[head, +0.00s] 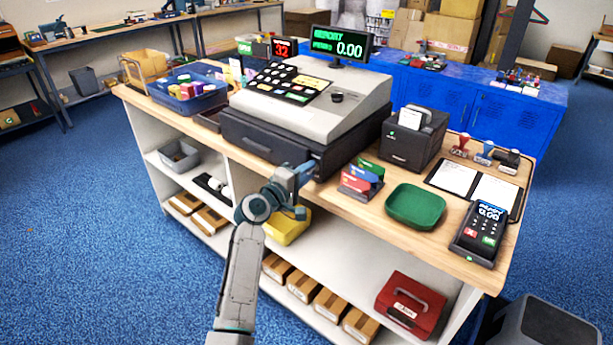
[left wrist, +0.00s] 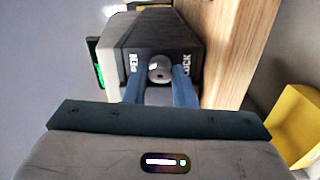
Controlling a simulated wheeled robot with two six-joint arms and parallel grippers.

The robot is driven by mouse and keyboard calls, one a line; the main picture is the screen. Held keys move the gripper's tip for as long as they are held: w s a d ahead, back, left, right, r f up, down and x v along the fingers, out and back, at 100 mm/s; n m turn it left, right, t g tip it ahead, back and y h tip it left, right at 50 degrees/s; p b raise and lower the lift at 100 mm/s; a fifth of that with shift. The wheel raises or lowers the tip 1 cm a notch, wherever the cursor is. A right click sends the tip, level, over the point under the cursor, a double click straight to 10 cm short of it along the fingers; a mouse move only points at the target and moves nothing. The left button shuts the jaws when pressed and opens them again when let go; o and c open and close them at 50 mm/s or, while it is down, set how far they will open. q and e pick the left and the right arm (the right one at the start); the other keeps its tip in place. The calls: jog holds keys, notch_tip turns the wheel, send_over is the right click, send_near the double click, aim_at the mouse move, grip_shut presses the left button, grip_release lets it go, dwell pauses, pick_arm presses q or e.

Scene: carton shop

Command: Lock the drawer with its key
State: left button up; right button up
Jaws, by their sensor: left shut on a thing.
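The black cash drawer (head: 262,137) sits under the grey cash register (head: 310,98) on the wooden counter and looks closed. In the left wrist view its dark front (left wrist: 165,35) carries a partly hidden label ending in "PEN" on the left and "LOCK" on the right. A round grey metal piece, seemingly the key in its lock (left wrist: 160,69), sits between these labels. My left gripper (head: 302,190) is at the drawer's front right part. Its blue fingers (left wrist: 160,88) are shut on the key, one on each side. The key's turn angle is unclear. My right gripper is out of view.
On the counter right of the drawer are a card holder (head: 361,180), a green tray (head: 415,206), a black printer (head: 410,138) and a card terminal (head: 479,232). A yellow bin (head: 286,228) is on the shelf behind my left wrist. A red cash box (head: 410,305) is lower right.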

pick_arm(q)
jog(key=shift+f+m+b, duration=0.25)
jog(key=shift+m+b, duration=0.1)
jog(key=shift+m, duration=0.05)
jog(key=shift+r+m, duration=0.2)
jog(key=shift+m, duration=0.2)
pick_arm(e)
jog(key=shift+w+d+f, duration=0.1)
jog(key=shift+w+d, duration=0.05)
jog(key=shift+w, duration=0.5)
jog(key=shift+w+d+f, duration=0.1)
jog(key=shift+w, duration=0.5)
pick_arm(q)
jog(key=o, duration=1)
jog(key=b+v, duration=0.1)
jog(key=v, duration=1)
jog(key=shift+b, duration=0.4)
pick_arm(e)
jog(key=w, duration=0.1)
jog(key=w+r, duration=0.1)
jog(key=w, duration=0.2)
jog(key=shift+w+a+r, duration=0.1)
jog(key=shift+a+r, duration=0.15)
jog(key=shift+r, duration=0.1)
